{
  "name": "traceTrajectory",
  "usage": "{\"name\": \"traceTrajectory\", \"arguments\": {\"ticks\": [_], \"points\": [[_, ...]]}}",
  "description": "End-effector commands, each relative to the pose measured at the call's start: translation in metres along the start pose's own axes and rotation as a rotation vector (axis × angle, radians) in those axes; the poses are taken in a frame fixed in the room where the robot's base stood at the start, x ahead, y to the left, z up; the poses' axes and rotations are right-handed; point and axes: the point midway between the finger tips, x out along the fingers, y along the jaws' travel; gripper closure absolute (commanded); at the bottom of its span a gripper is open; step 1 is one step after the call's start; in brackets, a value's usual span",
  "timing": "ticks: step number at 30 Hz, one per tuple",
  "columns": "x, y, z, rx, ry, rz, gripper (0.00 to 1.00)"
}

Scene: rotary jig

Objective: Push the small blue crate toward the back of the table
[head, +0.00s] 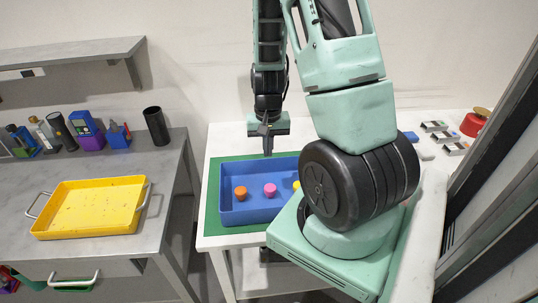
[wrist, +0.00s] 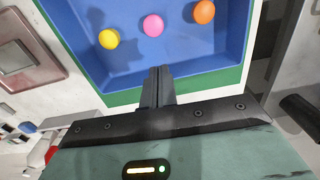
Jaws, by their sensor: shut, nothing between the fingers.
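The small blue crate (head: 250,217) sits on a green mat (head: 211,190) on the white table, its right end partly hidden behind my arm in the head view. It holds an orange piece (head: 240,193), a pink piece (head: 270,189) and a yellow piece, which shows fully in the wrist view (wrist: 109,39). My gripper (head: 267,153) is shut and empty, pointing down at the crate's back side. In the wrist view its fingertips (wrist: 160,72) overlap the crate's back wall (wrist: 215,72). I cannot tell whether they touch it.
At the left, a grey bench bears a yellow tray (head: 90,208), a black cup (head: 156,126) and several tools. A red round object (head: 475,122) and small metal parts (head: 434,127) lie at the table's back right. The wall stands close behind the table.

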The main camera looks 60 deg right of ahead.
Motion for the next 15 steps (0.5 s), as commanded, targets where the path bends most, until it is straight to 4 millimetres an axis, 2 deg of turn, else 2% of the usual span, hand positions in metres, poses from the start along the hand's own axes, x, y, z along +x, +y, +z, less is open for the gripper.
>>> {"name": "traceTrajectory", "arguments": {"ticks": [1,5,15], "points": [[0.001,0.007,-0.002,0.02,-0.001,0.005,1.0],[0.011,0.011,-0.003,0.031,-0.001,0.009,1.0],[0.06,0.01,-0.002,0.028,-0.004,0.008,1.0]]}}
